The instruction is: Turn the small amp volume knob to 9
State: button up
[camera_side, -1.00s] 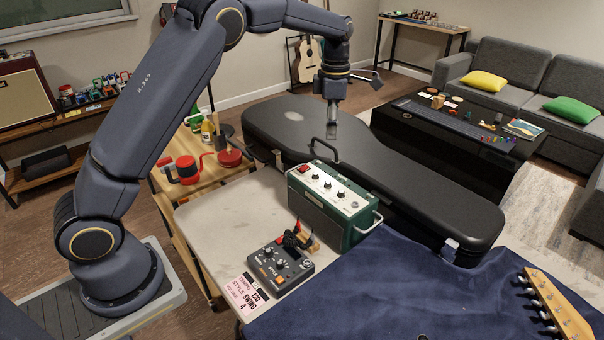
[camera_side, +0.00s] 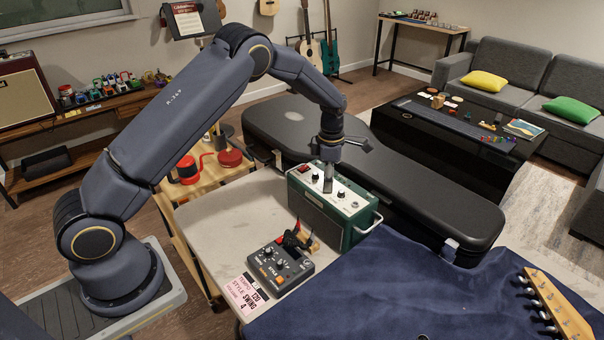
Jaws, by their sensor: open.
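The small amp (camera_side: 320,218) is a green box with a pale control panel on top, standing upright on the light tabletop. A row of small dark knobs runs along the panel, with a red switch (camera_side: 304,170) at its left end. A left knob (camera_side: 315,178) and a right knob (camera_side: 341,194) show. Knob labels and pointer settings are too small to read.
A dark pedal box (camera_side: 280,268) and a printed card (camera_side: 243,293) sit in front of the amp. A black guitar case (camera_side: 420,180) lies close behind it. A blue cloth (camera_side: 400,285) with a guitar headstock (camera_side: 558,305) is at right. The tabletop (camera_side: 225,215) left of the amp is clear.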

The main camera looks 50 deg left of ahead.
grip_shut()
dwell(0.3)
